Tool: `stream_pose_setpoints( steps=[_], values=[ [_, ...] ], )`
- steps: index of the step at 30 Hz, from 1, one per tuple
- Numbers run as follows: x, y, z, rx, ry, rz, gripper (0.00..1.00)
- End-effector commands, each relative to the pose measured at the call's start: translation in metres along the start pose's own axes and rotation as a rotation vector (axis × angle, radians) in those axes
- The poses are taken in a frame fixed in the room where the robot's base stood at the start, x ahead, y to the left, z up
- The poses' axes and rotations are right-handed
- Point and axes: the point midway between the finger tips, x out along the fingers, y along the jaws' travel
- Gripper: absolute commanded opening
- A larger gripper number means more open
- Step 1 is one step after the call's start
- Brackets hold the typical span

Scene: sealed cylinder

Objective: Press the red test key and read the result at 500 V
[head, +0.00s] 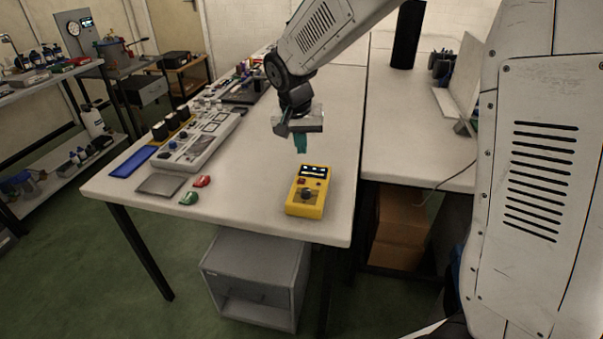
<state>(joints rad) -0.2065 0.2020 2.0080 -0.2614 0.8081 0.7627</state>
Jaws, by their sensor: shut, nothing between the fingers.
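A yellow handheld tester (307,192) lies on the white table near its front right part. It has a small display (312,170) at its far end, lit but too small to read. A small red key (301,181) sits on its face below the display, and a dark round knob (307,195) sits nearer the front edge. My gripper (301,148) points down with teal fingertips, shut and empty. In the picture it is just above the tester's far end, apart from it; its exact height is hard to tell.
Left on the table are a grey control panel (196,143), a blue mat (132,163), a grey plate (161,184), and red (202,181) and green (189,198) clips. A second table (415,150) stands to the right. The table around the tester is clear.

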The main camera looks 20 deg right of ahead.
Motion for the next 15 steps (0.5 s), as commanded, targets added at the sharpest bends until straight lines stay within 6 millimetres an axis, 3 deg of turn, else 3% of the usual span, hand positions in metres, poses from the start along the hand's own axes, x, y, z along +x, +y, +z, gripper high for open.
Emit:
stream_pose_setpoints(
  steps=[3,15],
  values=[
    [-0.0098,-0.0074,-0.0170,0.094,0.058,-0.036,0.00],
    [-0.0095,-0.0073,-0.0176,0.146,0.062,-0.043,0.00]
  ],
)
